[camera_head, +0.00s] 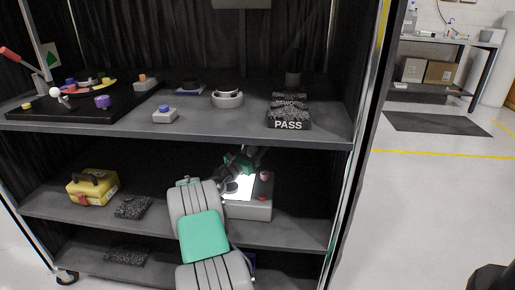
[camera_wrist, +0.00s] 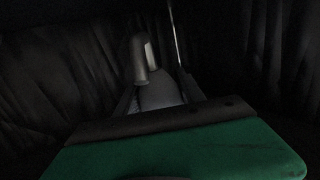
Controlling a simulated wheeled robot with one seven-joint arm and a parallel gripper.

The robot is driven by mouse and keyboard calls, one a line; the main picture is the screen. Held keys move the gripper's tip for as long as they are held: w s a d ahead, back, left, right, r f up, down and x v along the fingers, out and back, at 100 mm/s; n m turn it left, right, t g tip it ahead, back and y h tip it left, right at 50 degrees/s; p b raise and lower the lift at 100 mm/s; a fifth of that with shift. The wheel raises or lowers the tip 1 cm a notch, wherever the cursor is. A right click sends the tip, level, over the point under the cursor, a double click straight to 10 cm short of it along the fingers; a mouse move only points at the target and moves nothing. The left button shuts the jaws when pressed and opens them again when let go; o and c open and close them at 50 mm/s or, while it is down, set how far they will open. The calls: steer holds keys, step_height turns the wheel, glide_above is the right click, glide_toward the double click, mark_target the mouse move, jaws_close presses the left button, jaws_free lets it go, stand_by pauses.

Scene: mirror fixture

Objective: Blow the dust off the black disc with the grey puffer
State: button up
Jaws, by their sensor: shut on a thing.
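My gripper (camera_wrist: 156,92) is shut on a grey, rounded piece (camera_wrist: 158,88), which looks like the puffer, in the dark wrist view. A short grey cylinder (camera_wrist: 139,60) stands up at its far end. In the head view my gripper (camera_head: 241,160) is at the back of the middle shelf, above a pale box (camera_head: 250,210) with a bright lit top. My arm hides part of this box. A small dark shape (camera_head: 231,187) shows against the lit top; I cannot tell if it is the black disc. No dust can be made out.
The upper shelf (camera_head: 215,119) is close above my gripper. A yellow case (camera_head: 92,188) and a dark speckled pad (camera_head: 133,207) lie left on the middle shelf (camera_head: 150,226). Pink and red knobs stand on the pale box's right side. The upright (camera_head: 349,200) bounds the right.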

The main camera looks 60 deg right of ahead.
steer(key=shift+s+f+p, duration=0.1)
steer(key=shift+f+p, duration=0.05)
steer(key=shift+p, duration=0.3)
steer(key=shift+a, duration=0.1)
steer(key=shift+o, duration=0.3)
stand_by(0.4)
stand_by(0.6)
steer(key=shift+o, duration=1.4)
steer(key=shift+c, duration=1.4)
